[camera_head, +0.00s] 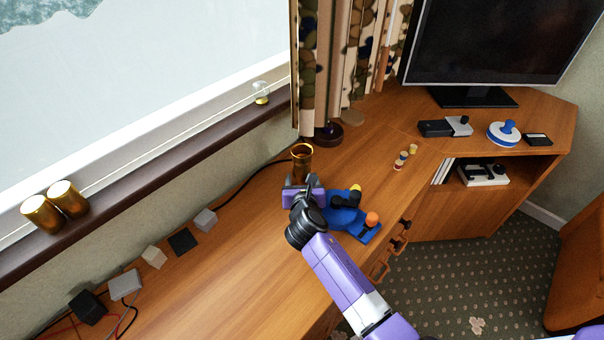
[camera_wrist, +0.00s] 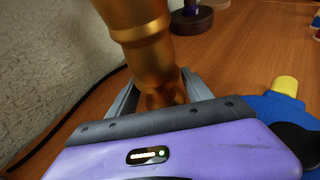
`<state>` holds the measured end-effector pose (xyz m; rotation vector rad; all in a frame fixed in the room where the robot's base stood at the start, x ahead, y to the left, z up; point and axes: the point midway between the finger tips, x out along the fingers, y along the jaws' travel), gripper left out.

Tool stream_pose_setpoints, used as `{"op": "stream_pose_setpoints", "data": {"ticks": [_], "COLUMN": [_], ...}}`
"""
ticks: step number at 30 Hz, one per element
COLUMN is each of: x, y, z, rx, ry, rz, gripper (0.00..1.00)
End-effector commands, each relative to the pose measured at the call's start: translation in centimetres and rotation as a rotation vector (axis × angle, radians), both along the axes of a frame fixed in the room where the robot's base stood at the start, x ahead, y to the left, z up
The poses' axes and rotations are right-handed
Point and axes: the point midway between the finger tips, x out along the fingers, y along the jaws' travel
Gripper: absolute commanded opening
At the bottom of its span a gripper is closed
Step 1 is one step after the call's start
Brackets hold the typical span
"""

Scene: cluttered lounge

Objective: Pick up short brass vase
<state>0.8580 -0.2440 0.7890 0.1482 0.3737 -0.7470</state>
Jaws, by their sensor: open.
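A short brass vase (camera_head: 302,158) stands upright on the wooden desk near the wall. In the wrist view the vase (camera_wrist: 145,38) rises large in front of my gripper, its narrow foot between the two fingers. My gripper (camera_head: 302,180) is low over the desk at the vase's near side. Its grey fingers (camera_wrist: 158,88) are open, one on each side of the vase's lower part. I cannot tell whether either finger touches it. The vase's base is partly hidden by the gripper in the head view.
A blue toy-like object (camera_head: 345,215) with black, yellow and orange parts lies close right of my gripper. Two gold cylinders (camera_head: 42,213) (camera_head: 68,198) stand on the windowsill. Small blocks (camera_head: 183,241) line the wall. A dark round base (camera_head: 328,133) is behind the vase.

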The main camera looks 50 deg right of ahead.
Motion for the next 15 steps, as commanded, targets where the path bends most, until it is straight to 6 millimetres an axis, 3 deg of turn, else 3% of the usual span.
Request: {"op": "stream_pose_setpoints", "data": {"ticks": [8,15], "x": [0.15,0.14], "y": [-0.17,-0.15], "z": [-0.1,-0.11], "rx": [0.001,0.0], "ry": [-0.001,0.0], "rz": [0.0,0.0], "gripper": [0.57,0.1]}}
